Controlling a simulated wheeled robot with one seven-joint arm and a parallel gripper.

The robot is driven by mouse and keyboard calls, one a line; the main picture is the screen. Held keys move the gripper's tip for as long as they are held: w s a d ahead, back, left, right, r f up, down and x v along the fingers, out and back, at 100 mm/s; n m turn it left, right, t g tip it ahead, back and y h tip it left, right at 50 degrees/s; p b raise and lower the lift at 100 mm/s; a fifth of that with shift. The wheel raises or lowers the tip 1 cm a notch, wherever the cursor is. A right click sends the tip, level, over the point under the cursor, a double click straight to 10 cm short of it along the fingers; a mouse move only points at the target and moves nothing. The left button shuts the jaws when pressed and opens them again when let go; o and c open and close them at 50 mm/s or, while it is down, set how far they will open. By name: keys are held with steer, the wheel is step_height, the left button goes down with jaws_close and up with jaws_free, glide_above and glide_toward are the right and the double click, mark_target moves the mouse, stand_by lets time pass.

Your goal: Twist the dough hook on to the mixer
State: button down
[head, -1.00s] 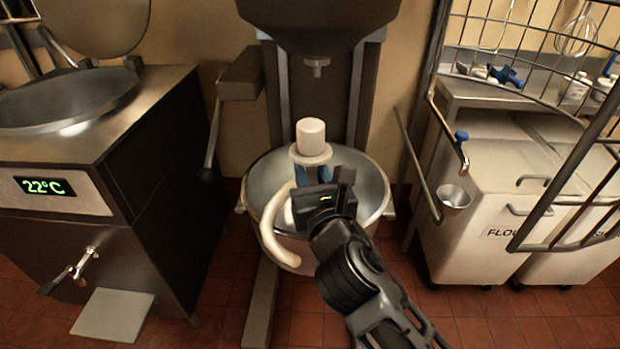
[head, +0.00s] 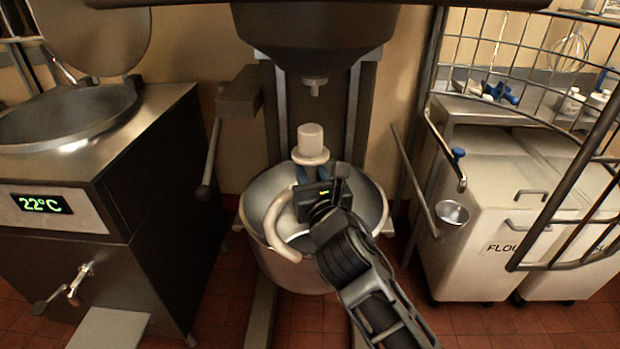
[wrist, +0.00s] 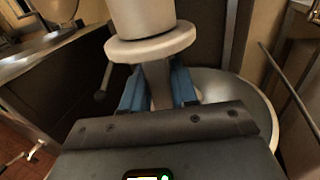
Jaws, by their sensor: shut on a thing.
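The dough hook (head: 311,141) is off-white, with a thick round top, a flange below it and a curved hook arm hanging to the lower left. My gripper (head: 314,176) is shut on its shank just under the flange, and the hook stands upright over the bowl. In the wrist view the blue fingertips (wrist: 158,88) press on both sides of the shank below the flange (wrist: 150,43). The mixer (head: 312,35) is dark, and its small metal drive stub (head: 315,86) points down above the hook's top, with a clear gap between them.
The steel mixing bowl (head: 373,205) lies below and around the hook. A mixer side lever (head: 211,160) hangs at left. The wire guard (head: 560,110) stands open at right, before the flour bins (head: 480,240). A steel kettle unit (head: 160,130) stands at left.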

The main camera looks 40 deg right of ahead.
steer(key=shift+w+d+p, duration=1.2)
steer(key=shift+w+d, duration=1.35)
steer(key=shift+d, duration=0.05)
steer(key=w+d+p, duration=0.3)
steer(key=w+d, duration=0.2)
steer(key=w, duration=0.1)
steer(key=shift+d+p, duration=0.4)
steer(key=shift+s+a+r+p, duration=0.35)
steer(key=shift+s+r, duration=0.05)
steer(key=shift+s, duration=0.15)
steer(key=shift+s+a, duration=0.15)
steer(key=shift+s, duration=0.2)
steer(key=shift+f, duration=0.2)
steer(key=shift+r+p, duration=0.8)
steer(key=shift+p, duration=0.35)
steer(key=shift+r, duration=0.95)
stand_by(1.2)
